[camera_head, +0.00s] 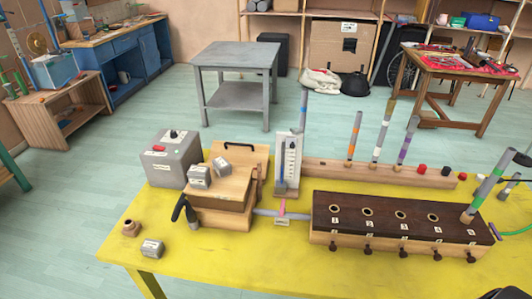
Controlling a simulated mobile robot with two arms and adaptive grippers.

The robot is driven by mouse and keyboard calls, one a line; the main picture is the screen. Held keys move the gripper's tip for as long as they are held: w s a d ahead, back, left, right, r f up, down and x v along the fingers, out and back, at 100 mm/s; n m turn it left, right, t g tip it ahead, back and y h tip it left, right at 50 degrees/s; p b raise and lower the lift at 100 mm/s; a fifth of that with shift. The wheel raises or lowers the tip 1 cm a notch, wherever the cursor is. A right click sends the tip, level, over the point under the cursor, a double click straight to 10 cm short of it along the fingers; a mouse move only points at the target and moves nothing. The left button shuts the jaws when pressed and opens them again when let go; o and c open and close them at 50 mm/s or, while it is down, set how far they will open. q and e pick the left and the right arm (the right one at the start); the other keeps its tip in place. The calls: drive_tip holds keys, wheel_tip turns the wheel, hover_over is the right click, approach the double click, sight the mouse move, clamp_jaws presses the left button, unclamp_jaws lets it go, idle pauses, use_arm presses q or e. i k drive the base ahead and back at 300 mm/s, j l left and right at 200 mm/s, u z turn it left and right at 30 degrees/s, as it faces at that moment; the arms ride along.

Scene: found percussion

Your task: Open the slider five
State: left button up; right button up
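A long wooden wind chest (400,220) with a dark top lies on the yellow table. Its holes are numbered in a row, and dark slider knobs stick out along its front. The slider five knob (470,257) is at the right end. A pipe (486,188) with grey and green bands stands tilted in the hole above it; the other holes are empty. A dark shape (505,293) at the bottom right corner is perhaps part of my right gripper. It is cut off by the edge, and no fingers show. My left gripper is out of view.
A yellow table (285,265) carries a wooden bellows box (222,190), a grey box (172,158), a gauge (288,163) and small labelled weights. Behind the chest a wooden rack (350,172) holds several banded pipes. The table in front of the chest is clear.

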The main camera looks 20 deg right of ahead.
sight(470, 260)
drive_tip(key=z, duration=1.8)
drive_tip(key=k+l+z, duration=0.1)
drive_tip(key=l+z, duration=0.15)
drive_tip(key=l, duration=0.4)
drive_tip(key=k+l+z, duration=0.2)
drive_tip(key=l, duration=0.5)
drive_tip(key=i, duration=0.1)
